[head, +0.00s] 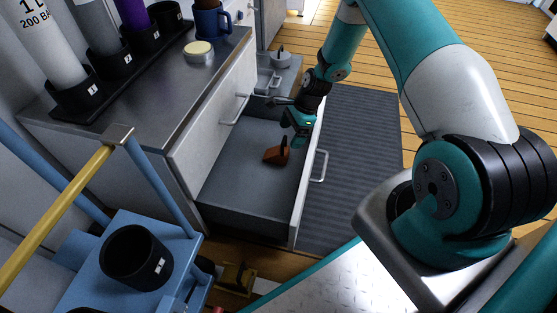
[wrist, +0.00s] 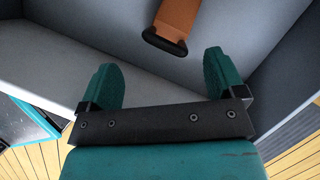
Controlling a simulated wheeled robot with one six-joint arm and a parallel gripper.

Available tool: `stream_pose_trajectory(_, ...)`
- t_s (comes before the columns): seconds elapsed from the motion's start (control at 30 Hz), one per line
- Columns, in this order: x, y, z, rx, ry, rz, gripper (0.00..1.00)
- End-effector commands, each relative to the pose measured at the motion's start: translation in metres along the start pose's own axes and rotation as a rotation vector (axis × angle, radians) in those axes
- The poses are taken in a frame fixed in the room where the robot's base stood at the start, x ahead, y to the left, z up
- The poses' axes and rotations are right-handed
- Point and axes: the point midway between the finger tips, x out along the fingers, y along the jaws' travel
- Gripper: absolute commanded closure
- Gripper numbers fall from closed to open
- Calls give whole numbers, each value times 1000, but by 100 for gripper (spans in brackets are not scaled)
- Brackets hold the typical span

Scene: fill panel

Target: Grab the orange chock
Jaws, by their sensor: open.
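The orange chock (head: 276,155) lies on the floor of the open drawer (head: 240,192), with a dark handle standing up from it. In the wrist view the chock (wrist: 177,18) is at the top, partly cut off by the frame edge, with a black end bar toward me. My gripper (head: 290,125) hangs over the drawer, just above and right of the chock in the head view. Its two teal fingers (wrist: 163,80) are spread apart with nothing between them. The chock is beyond the fingertips and appears apart from them.
The drawer front with its handle (head: 319,166) and the drawer walls bound the space around the chock. A second open drawer (head: 285,75) holds a grey object behind. The counter (head: 150,95) carries cylinders, a mug and a round yellow-topped item. A blue cart (head: 90,265) stands at lower left.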

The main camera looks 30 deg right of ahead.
Motion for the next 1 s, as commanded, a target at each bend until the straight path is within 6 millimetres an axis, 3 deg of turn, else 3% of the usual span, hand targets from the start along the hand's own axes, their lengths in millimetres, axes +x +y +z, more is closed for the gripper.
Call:
stream_pose_trajectory(0.1,17,0,-1,-1,0,1,11)
stream_pose_trajectory(0.37,30,-2,1,-2,0,1,11)
stream_pose_trajectory(0.67,70,-8,6,-1,0,2,11)
stream_pose_trajectory(0.93,70,-8,8,-1,0,0,11)
stream_pose_trajectory(1.0,70,-8,8,-1,0,0,25)
